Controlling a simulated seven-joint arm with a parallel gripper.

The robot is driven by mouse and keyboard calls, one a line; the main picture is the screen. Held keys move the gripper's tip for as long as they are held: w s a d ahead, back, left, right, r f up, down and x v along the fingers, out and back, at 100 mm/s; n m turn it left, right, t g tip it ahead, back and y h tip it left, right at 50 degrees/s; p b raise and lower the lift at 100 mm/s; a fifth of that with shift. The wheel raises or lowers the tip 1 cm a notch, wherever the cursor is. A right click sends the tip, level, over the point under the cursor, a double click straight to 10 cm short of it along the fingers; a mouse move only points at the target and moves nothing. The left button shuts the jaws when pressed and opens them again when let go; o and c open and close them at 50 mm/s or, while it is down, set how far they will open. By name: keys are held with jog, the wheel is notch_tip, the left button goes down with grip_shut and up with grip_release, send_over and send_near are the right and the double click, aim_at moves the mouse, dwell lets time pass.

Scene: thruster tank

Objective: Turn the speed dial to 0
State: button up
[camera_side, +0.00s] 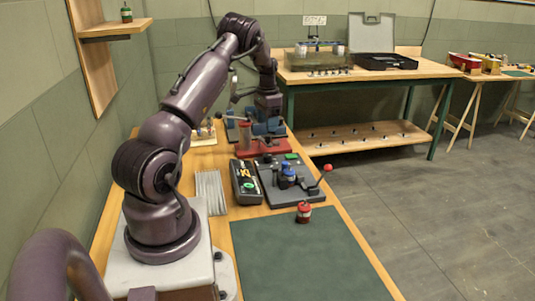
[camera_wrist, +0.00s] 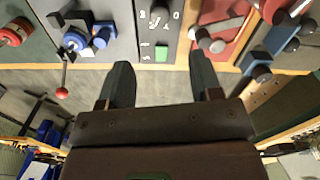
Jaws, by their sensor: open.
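A narrow dark control panel with white markings (camera_wrist: 152,42) is at the top middle of the wrist view. A dark round knob (camera_wrist: 160,5), probably the speed dial, is cut off by the top edge, and I cannot read its setting. A green rectangle (camera_wrist: 162,53) sits at the panel's near end. In the side view the same green rectangle (camera_side: 291,156) shows behind the lever plate, with a small dark knob (camera_side: 267,158) to its left. My gripper (camera_wrist: 162,78) is open and empty, its fingers apart from the panel.
A plate with a blue round part and red-ball lever (camera_side: 327,168) is next to the panel. A red-based vise (camera_side: 262,148) is on its other side. The green mat (camera_side: 300,262) is clear.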

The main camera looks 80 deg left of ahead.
aim_at(267, 155)
notch_tip(267, 155, down, 12)
jog(key=shift+r, duration=0.15)
dwell(0.3)
jog(key=c, duration=0.9)
